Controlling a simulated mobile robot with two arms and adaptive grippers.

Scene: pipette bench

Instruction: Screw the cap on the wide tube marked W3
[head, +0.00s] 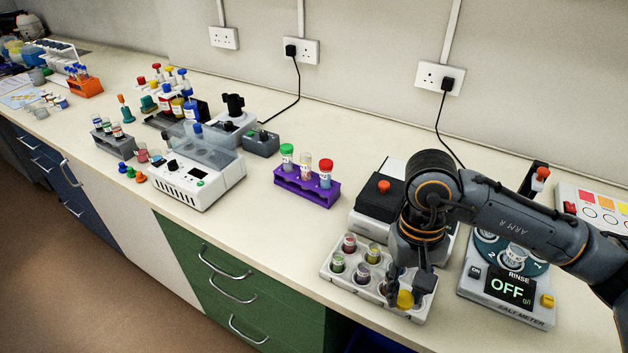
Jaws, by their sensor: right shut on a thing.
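A purple rack (307,193) in the middle of the bench holds three wide tubes. One has a green cap (287,150), one a red cap (326,165). The middle tube (305,167) shows no coloured cap; the labels are too small to read, so I cannot tell which is W3. My right gripper (407,289) points down over the front right of a white tray, shut on a round yellow thing that looks like a cap (405,299). The gripper partly hides it, and I cannot tell whether it touches the tray. My left gripper is not in view.
The white tray (330,274) holds several small vials. A salt meter (515,290) stands to the right, and a dark-topped box (378,205) behind the tray. A white centrifuge-like device (195,180) stands left of the rack.

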